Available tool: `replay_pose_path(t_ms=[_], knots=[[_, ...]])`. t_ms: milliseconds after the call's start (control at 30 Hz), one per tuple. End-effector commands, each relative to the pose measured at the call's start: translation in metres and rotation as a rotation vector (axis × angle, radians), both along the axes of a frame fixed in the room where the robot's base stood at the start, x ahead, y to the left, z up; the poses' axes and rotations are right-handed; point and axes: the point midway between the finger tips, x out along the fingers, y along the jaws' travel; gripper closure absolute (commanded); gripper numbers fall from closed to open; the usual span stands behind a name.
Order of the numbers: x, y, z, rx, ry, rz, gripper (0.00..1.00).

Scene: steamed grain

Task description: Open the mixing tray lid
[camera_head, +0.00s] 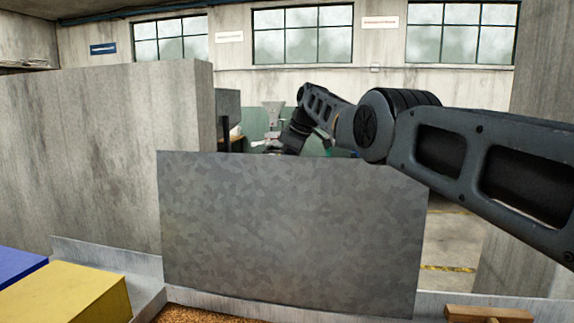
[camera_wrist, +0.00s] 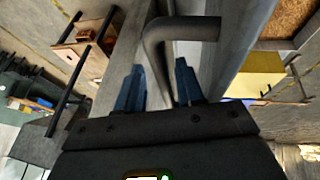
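A large grey mottled metal panel, which looks like the mixing tray lid (camera_head: 290,235), stands steeply upright in the head view. Brown grain (camera_head: 205,314) shows below it, inside the tray, whose pale metal rim (camera_head: 110,255) runs to the left. My arm reaches over from the right and goes down behind the panel, so the panel hides my gripper there. In the wrist view my gripper (camera_wrist: 158,85) has its two blue fingers apart, with a bent grey bar handle (camera_wrist: 155,50) running between them. Whether both fingers press on it is unclear.
A yellow block (camera_head: 70,300) and a blue block (camera_head: 18,264) lie at the lower left. A tall concrete wall (camera_head: 90,150) stands on the left. A wooden piece (camera_head: 488,313) is at the lower right. Floor shows open to the right of the panel.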

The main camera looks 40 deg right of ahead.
Motion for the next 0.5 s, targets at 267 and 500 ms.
replay_pose_path(t_ms=[267, 500], knots=[[0.0006, 0.0016, -0.0006, 0.002, 0.000, 0.002, 0.60], [-0.0014, -0.0001, 0.0030, 0.000, -0.004, 0.001, 0.60]])
